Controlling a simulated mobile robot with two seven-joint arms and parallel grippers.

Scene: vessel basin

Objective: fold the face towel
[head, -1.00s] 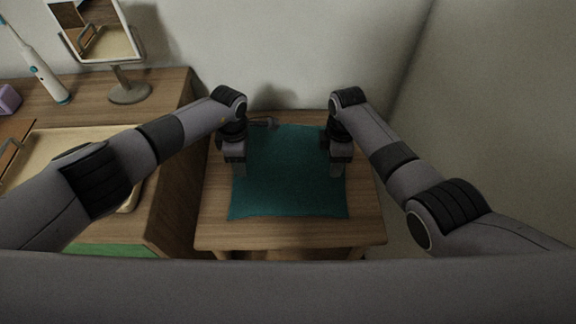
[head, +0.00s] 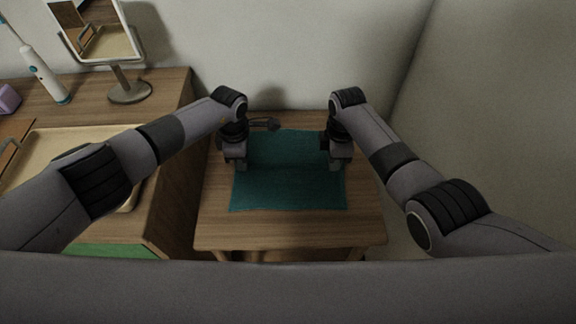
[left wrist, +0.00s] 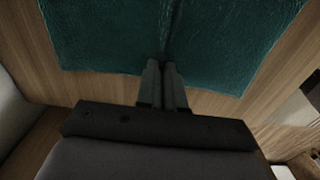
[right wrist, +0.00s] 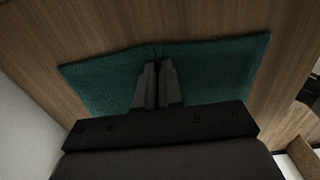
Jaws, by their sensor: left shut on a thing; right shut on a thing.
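The teal face towel (head: 288,190) lies on a small wooden table, with a crease running across its middle from side to side. My left gripper (head: 239,168) is shut on the towel's left edge at the crease. My right gripper (head: 340,168) is shut on its right edge at the same level. In the left wrist view the closed fingers (left wrist: 164,66) pinch the towel's edge, and a ridge runs away from them. In the right wrist view the closed fingers (right wrist: 157,66) meet the cloth (right wrist: 215,72) the same way. How high the ridge stands is hard to tell.
A dark object (head: 266,124) lies behind the towel at the table's back. The wooden table (head: 290,232) has bare room at the front.

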